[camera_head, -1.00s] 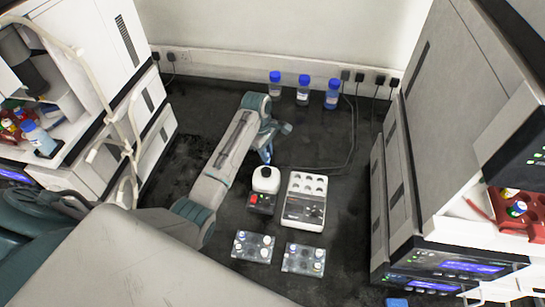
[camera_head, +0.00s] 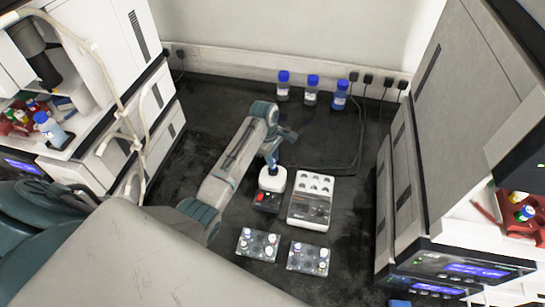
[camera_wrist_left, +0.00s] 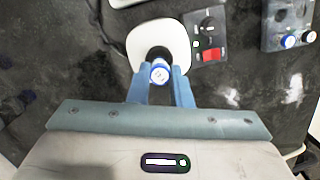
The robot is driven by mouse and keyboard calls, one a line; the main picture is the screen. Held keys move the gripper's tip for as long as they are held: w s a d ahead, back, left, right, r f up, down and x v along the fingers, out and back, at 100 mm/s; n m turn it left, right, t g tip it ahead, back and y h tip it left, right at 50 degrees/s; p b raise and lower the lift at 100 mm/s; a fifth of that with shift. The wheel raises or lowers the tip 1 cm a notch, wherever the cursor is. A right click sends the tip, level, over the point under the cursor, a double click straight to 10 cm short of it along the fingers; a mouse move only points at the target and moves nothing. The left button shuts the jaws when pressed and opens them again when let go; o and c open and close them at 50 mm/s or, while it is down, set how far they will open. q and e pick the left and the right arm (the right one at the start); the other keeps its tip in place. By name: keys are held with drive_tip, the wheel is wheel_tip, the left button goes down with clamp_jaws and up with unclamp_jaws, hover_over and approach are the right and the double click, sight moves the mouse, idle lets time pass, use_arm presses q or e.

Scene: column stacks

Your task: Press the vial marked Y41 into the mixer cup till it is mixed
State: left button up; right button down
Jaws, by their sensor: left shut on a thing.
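My left gripper (camera_head: 271,160) is above the mixer (camera_head: 271,181), a small white-topped device with a dark front panel and a red switch. In the left wrist view, my left gripper (camera_wrist_left: 159,76) is shut on a vial (camera_wrist_left: 158,72) with a blue-rimmed white cap, seen from above. The vial is over the dark round cup (camera_wrist_left: 157,54) on the white top of the mixer (camera_wrist_left: 180,36). I cannot tell how far it sits in the cup, and its marking is not readable. My right gripper is not in view.
A grey device with round wells (camera_head: 312,203) stands right of the mixer. Two clear racks (camera_head: 257,244) (camera_head: 308,258) with several capped vials lie in front. Blue-capped bottles (camera_head: 311,90) stand at the back. Tall instruments flank the bench; a cable runs behind.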

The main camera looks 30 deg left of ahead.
use_arm(q)
drive_tip(key=shift+f, duration=1.25)
idle(3.5)
idle(1.5)
drive_tip(key=shift+r, duration=3.05)
